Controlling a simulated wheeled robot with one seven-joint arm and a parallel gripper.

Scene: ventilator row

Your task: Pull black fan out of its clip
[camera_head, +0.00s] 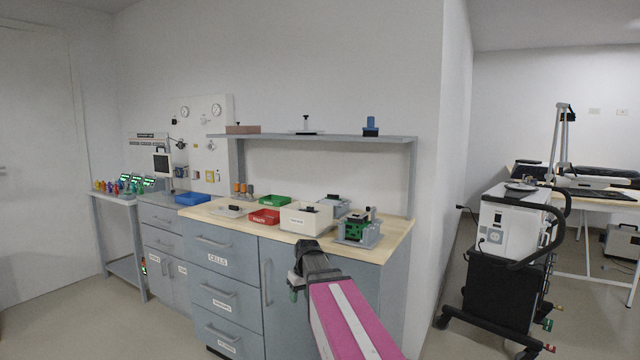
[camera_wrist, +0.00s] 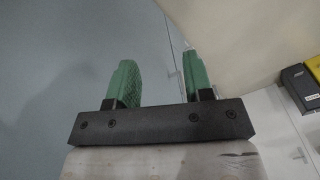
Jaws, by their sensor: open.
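I cannot make out a black fan or its clip for certain in either view. At the right end of the wooden worktop, a grey holder (camera_head: 358,239) carries a green part (camera_head: 355,228) with small black parts on top; whether the fan is among them is too small to tell. My gripper (camera_head: 296,284) is in front of the cabinet, below the worktop's front edge, apart from that holder. In the wrist view its two green fingers (camera_wrist: 160,82) are spread, with nothing between them.
A cream box (camera_head: 306,220), a red tray (camera_head: 264,216) and a green tray (camera_head: 274,201) stand on the worktop (camera_head: 396,234). A shelf (camera_head: 320,137) runs above. A wheeled ventilator (camera_head: 508,225) stands to the right, with open floor before it.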

